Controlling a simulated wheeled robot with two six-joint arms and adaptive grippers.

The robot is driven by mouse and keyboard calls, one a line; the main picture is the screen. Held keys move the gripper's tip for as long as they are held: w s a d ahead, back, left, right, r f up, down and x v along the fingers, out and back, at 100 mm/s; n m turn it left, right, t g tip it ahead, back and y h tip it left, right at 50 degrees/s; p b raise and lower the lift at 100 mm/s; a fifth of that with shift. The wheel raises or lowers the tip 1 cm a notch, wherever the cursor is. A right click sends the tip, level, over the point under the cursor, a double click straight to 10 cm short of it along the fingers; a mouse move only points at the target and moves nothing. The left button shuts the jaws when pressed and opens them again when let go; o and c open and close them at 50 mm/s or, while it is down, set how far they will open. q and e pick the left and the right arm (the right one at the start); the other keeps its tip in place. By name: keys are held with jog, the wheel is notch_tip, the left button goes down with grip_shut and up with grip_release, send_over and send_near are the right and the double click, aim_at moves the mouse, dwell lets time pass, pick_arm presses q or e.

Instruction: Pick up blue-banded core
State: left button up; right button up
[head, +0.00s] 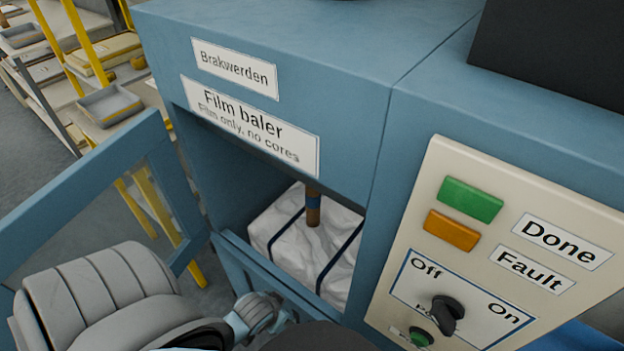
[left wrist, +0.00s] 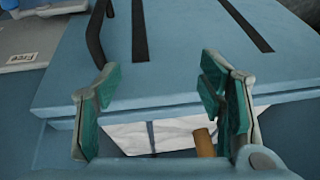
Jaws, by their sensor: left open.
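In the left wrist view the core (left wrist: 204,143) shows as a tan stub, low between the fingers and nearer the right-hand one, with no band visible. My left gripper (left wrist: 157,75) is open, with green-padded fingers well apart and nothing between them. It appears apart from the core. In the head view its fingers cannot be made out. My right gripper is not in view.
The baler's blue door (head: 85,190) with a clear pane stands open at the left. The opening's front sill (head: 270,285) and upper panel bound the space around the core. A control panel (head: 500,245) with buttons and a knob is at the right. Shelves (head: 95,75) stand behind left.

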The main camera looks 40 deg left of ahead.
aim_at(313, 197)
pick_arm(q)
jog(key=w+a+r+n+t, duration=0.1)
jog(key=w+a+r+t, duration=0.2)
jog(key=w+r, duration=0.4)
jog(key=w+a+r+n+t+y, duration=0.1)
jog(key=w+a+r+t, duration=0.1)
jog(key=w+a+r, duration=0.3)
jog(key=w+a+r+n+t, duration=0.1)
jog(key=w+a+r+t, duration=0.15)
jog(key=w+r, duration=0.55)
jog(key=b+x, duration=0.5)
jog(key=x, duration=0.8)
jog(key=shift+a+b, duration=0.2)
jog(key=shift+b, duration=0.2)
jog(key=shift+r, duration=0.15)
jog(key=shift+c, duration=0.3)
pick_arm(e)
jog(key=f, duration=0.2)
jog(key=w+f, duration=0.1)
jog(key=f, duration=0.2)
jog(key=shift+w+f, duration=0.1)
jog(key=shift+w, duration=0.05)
pick_arm(q)
grip_shut()
